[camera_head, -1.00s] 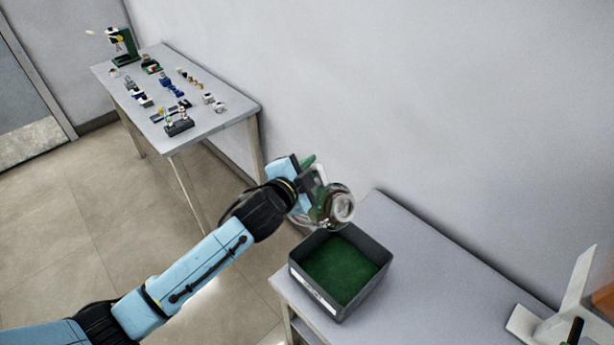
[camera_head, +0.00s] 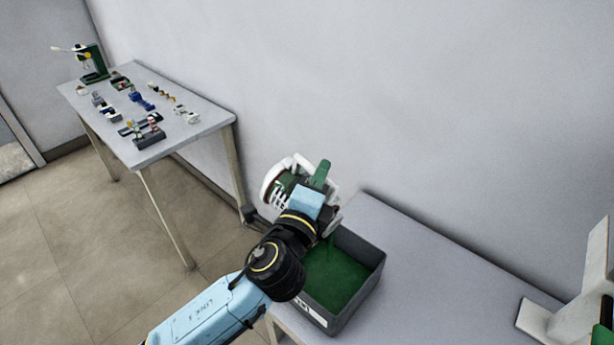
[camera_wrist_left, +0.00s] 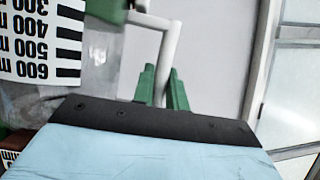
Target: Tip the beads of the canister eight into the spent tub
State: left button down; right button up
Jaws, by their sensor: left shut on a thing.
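My left gripper (camera_head: 320,173), with green fingers, is shut on the white handle of a canister (camera_head: 276,184). The left wrist view shows the green fingers (camera_wrist_left: 162,88) at the handle and the canister's black-and-white scale (camera_wrist_left: 40,45) at the left. The canister is tipped over, its white-rimmed end at the upper left and its other end over the tub, partly hidden by my wrist. Its number is not readable. The dark grey spent tub (camera_head: 366,277) stands at the table's left end, with green contents inside. A thin green streak shows above the contents.
The grey table (camera_head: 440,270) is clear right of the tub. A white angled object (camera_head: 575,305) stands at its right end. A second table (camera_head: 195,140) at the back left holds several small parts and a green press-like device (camera_head: 93,65). A wall runs behind both.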

pick_arm(q)
jog(key=shift+s+d+m+t+h+b, duration=0.25)
jog(key=shift+s+d+m+h+b, duration=0.15)
jog(key=shift+s+d+m, duration=0.4)
jog(key=shift+s+d+m+t+h+b, duration=0.3)
jog(key=shift+s+d+m+b, duration=0.15)
jog(key=shift+d+m, duration=0.5)
jog(key=shift+a, duration=0.2)
